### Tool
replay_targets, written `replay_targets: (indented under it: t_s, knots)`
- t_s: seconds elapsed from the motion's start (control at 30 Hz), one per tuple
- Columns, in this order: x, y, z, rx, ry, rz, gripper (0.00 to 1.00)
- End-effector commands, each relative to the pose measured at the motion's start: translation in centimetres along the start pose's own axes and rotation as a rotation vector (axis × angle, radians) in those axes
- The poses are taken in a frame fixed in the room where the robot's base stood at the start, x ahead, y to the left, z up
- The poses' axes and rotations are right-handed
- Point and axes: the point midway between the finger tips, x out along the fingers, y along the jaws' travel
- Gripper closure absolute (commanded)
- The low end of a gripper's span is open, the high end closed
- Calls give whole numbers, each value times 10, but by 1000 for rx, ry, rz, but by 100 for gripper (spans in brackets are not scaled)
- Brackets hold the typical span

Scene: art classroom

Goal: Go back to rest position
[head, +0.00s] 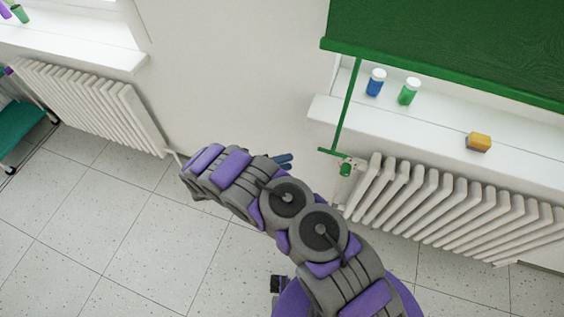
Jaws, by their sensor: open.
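My arm reaches up from the bottom right and bends near the middle of the head view. Its purple and grey links run to the upper left. Two dark blue finger tips of my gripper (284,161) show just behind the arm, slightly apart, against the white wall. The rest of the gripper is hidden by my arm. It is open, and I see nothing between the tips.
A white radiator (460,215) stands at right under a windowsill (440,120) holding a blue bottle (375,83), a green bottle (409,92) and a yellow block (479,142). A green blind (450,45) hangs above. Another radiator (90,100) is at left. Tiled floor (110,220) is clear.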

Motion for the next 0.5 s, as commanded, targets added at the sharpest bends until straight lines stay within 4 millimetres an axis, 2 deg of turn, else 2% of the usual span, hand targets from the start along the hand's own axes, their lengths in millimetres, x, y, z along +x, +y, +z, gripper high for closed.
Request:
replay_targets:
  t_s: [0.13, 0.5]
  knots:
    - [-7, 0, 0, 1, -1, 1, 59]
    - [-7, 0, 0, 1, -1, 2, 59]
